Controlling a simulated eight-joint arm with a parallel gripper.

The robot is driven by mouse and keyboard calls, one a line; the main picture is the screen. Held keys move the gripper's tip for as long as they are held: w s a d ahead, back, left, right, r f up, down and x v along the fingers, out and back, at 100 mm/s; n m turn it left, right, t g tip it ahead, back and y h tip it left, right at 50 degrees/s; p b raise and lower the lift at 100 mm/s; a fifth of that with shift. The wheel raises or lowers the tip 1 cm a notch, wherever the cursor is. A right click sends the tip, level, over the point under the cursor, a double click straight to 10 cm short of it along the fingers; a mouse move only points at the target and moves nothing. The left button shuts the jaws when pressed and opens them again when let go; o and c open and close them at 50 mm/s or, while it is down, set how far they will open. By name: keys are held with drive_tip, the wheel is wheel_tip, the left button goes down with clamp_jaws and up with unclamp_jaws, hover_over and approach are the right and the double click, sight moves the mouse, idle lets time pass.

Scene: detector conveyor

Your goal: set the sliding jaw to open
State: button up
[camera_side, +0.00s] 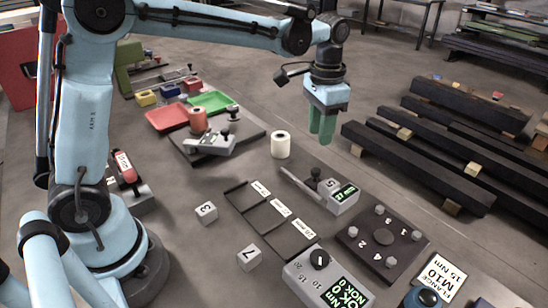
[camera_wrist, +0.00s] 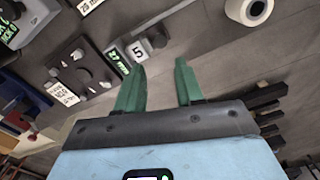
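My gripper (camera_side: 322,135) hangs pointing down above the floor area behind the grey gauge. In the wrist view its two green fingers (camera_wrist: 161,68) are apart with nothing between them. The grey gauge (camera_side: 340,200) has a green display, a label 5, a thin bar reaching left and a black knob (camera_side: 314,176); it also shows in the wrist view (camera_wrist: 141,49), left of the fingers. A second grey device with a black knob (camera_side: 212,142) stands on a dark plate at the back left. I cannot tell for sure which one carries the sliding jaw, or its setting.
A white roll (camera_side: 280,145) stands left of my gripper. Dark beams (camera_side: 420,160) lie to the right. A bolt plate (camera_side: 382,238), a torque display box (camera_side: 326,280), a labelled dark tray (camera_side: 268,220) and numbered cubes (camera_side: 206,212) are in front. Red and green trays (camera_side: 168,117) are at the back left.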

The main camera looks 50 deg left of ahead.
sight(315, 170)
wheel_tip(315, 170, down, 10)
drive_tip(key=shift+f, duration=0.1)
idle(0.4)
clamp_jaws()
